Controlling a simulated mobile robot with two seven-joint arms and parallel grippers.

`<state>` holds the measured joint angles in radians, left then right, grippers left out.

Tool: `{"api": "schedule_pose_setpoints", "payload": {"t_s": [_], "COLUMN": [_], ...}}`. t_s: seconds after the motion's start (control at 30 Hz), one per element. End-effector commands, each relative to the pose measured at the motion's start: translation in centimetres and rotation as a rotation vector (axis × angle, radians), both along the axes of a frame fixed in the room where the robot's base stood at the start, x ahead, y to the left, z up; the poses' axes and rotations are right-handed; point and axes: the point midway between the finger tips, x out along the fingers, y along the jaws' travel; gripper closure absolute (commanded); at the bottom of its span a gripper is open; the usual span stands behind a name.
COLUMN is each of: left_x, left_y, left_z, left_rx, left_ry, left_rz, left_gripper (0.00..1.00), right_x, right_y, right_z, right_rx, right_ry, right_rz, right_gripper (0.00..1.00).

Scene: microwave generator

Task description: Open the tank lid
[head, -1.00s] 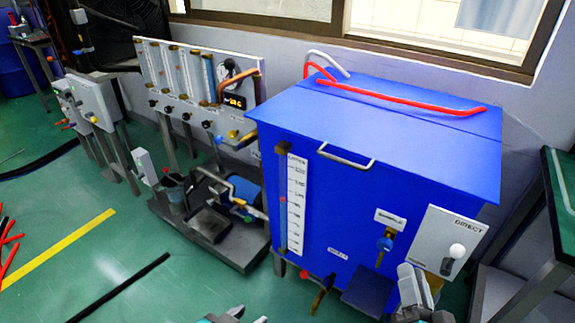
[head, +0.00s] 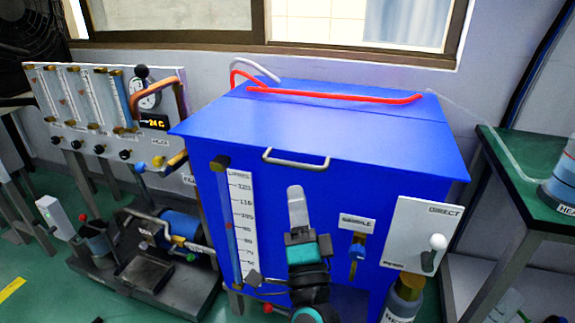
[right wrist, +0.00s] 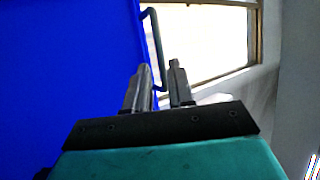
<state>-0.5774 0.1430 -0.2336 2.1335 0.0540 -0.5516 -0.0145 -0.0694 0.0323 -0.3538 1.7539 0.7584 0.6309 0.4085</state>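The blue tank (head: 380,215) stands in the middle of the head view. Its flat blue lid (head: 330,130) lies shut on top. A grey bar handle (head: 297,163) sits at the lid's front edge; it also shows in the right wrist view (right wrist: 156,45), beyond the fingers. My right gripper (head: 297,205) points up in front of the tank, its tips a little below the handle in the picture. In the right wrist view its two fingers (right wrist: 160,82) stand apart with nothing clearly held. My left gripper is not recognisable in view.
A red pipe (head: 340,96) runs across the lid's rear. The front carries a level gauge (head: 243,225), a sample valve (head: 357,250) and a DIRECT panel (head: 425,235). A flowmeter panel (head: 100,100) stands left, a green table (head: 525,170) right.

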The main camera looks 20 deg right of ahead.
Motion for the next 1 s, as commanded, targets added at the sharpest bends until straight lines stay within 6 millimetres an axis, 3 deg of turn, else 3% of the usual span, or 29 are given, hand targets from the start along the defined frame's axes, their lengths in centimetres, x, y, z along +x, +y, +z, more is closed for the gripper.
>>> {"api": "schedule_pose_setpoints", "payload": {"t_s": [0.2, 0.4, 0.83, 1.0], "left_x": [-0.1, -0.1, 0.0, 0.0], "left_y": [0.0, 0.1, 0.2, 0.2], "left_z": [-0.4, -0.7, -0.6, -0.5], "left_rx": [0.002, 0.004, 0.003, 0.002], "left_ry": [0.006, 0.011, 0.009, 0.007], "left_rz": [0.0, 0.001, 0.004, 0.004], "left_gripper": [0.57, 0.57, 0.57, 0.57], "right_x": [3.9, 6.1, 6.8, 6.8], "right_y": [-0.5, -0.8, -0.9, -0.9], "right_z": [2.4, 3.7, 4.1, 4.1], "right_rx": [0.0, 0.0, -0.002, -0.002], "right_ry": [-0.003, 0.0, 0.002, 0.001], "right_rz": [-0.001, 0.0, 0.0, 0.0], "right_gripper": [0.77, 0.77, 0.78, 0.94]}}
